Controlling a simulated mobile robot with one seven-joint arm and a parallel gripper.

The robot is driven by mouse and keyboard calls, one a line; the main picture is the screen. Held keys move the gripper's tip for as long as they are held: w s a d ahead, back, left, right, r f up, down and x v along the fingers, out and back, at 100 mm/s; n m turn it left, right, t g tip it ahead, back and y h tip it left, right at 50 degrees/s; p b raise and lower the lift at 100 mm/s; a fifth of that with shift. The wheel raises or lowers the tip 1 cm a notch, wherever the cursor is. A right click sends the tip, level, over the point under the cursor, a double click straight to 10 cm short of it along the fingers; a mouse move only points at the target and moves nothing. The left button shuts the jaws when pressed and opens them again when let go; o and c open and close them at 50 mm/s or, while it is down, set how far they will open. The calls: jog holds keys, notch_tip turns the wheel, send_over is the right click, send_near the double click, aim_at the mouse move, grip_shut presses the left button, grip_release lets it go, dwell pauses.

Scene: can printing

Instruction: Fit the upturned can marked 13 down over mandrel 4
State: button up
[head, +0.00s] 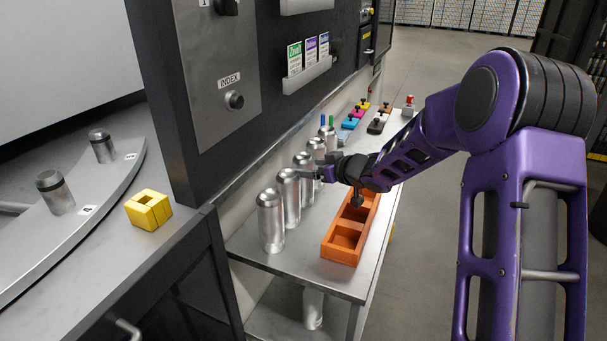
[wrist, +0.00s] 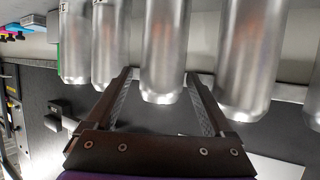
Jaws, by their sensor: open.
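Several plain silver upturned cans stand in a row on the side table, among them the nearest can (head: 271,222) and the can behind it (head: 288,198). No number 13 can be read on any can. My gripper (head: 322,172) is open beside the middle of the row, coming from the right. In the wrist view one can (wrist: 164,45) shows between the spread fingers; I cannot tell whether the fingertips reach around it. Mandrel 4 (head: 55,193), a bare, dark-topped metal post beside a label 4, stands on the grey round table at left.
A second mandrel (head: 102,147) stands behind mandrel 4. A yellow square block (head: 149,209) sits near the round table's rim. An orange divided tray (head: 342,254) lies right of the cans. The dark machine panel (head: 222,90) rises between round table and cans.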

jog(key=shift+r+x, duration=0.1)
jog(key=shift+x, duration=1.5)
jog(key=shift+r+x, duration=0.15)
jog(key=shift+x, duration=1.45)
jog(key=shift+a, duration=0.2)
jog(key=shift+r, duration=0.1)
jog(key=c, duration=1.1)
